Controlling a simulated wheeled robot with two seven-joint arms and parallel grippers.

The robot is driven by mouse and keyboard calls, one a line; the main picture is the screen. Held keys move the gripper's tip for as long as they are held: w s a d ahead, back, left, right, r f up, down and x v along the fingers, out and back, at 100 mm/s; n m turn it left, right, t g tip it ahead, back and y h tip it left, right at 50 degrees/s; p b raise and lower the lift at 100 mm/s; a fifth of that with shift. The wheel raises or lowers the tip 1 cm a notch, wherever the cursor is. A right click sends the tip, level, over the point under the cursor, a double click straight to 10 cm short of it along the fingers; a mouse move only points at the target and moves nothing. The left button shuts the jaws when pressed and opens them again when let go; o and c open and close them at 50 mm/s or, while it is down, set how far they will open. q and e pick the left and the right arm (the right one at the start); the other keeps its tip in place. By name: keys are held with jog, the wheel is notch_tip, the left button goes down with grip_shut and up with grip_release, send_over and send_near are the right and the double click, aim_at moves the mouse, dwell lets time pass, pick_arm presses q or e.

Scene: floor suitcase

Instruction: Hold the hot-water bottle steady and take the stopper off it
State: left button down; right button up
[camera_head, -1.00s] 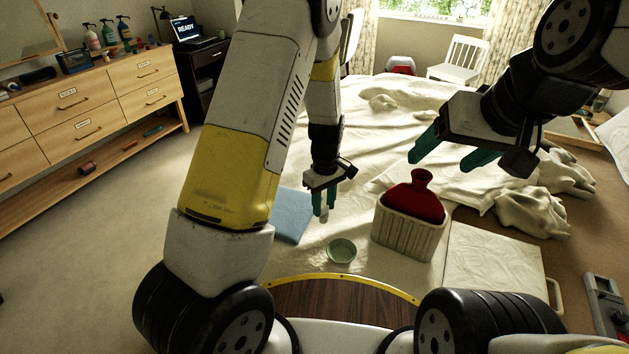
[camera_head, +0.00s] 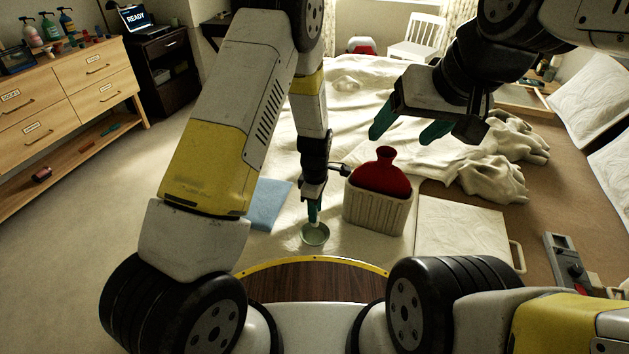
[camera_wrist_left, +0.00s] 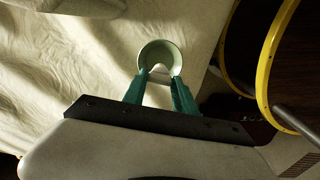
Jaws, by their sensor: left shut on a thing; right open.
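The red hot-water bottle (camera_head: 383,172) stands upright in a cream ribbed holder (camera_head: 375,212), its neck pointing up. No stopper shows on its neck. My left gripper (camera_head: 314,216) points down just over a small pale green dish (camera_head: 315,236), left of the holder. It is shut on a small pale thing, probably the stopper, which shows between its fingers in the left wrist view (camera_wrist_left: 159,77). The dish (camera_wrist_left: 160,50) lies just beyond the fingertips there. My right gripper (camera_head: 408,128) is open and empty, above and behind the bottle, apart from it.
A blue cloth (camera_head: 268,203) lies left of the dish. A white padded panel (camera_head: 462,235) lies right of the holder. A wooden dresser (camera_head: 70,95) stands at far left. A grey case part (camera_head: 570,265) lies at right.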

pick_arm(q)
jog(key=shift+f, duration=2.55)
jog(key=c, duration=0.9)
grip_release()
jog(key=shift+r, duration=3.5)
jog(key=shift+r, duration=0.1)
